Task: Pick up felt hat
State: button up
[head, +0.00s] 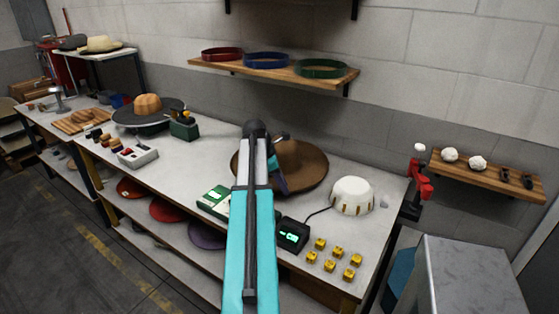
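A brown wide-brimmed hat (308,167) that looks like felt lies on the workbench, crown up, right of the picture's middle. My teal and black arm rises in front of it and covers its left part. A small teal and dark piece of my arm's end shows against the left side of the crown. My gripper's fingers are hidden behind my arm. I cannot tell whether they touch the hat or are open.
A white dome (352,195), a black box with a green display (291,235) and several yellow pieces (339,252) stand right of my arm. A green-and-white device (213,201) is left of it. A shelf with hat bands (227,66) hangs above.

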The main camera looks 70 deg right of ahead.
dwell(0.4)
grip_shut()
jog(key=shift+r, duration=0.2)
notch_tip(320, 180, up, 8)
jog(key=shift+d+r+b, duration=0.1)
jog(key=shift+b, duration=0.9)
jog(key=shift+r, duration=0.75)
jog(key=c, duration=0.6)
grip_release()
jog(key=shift+c, duration=0.2)
grip_shut()
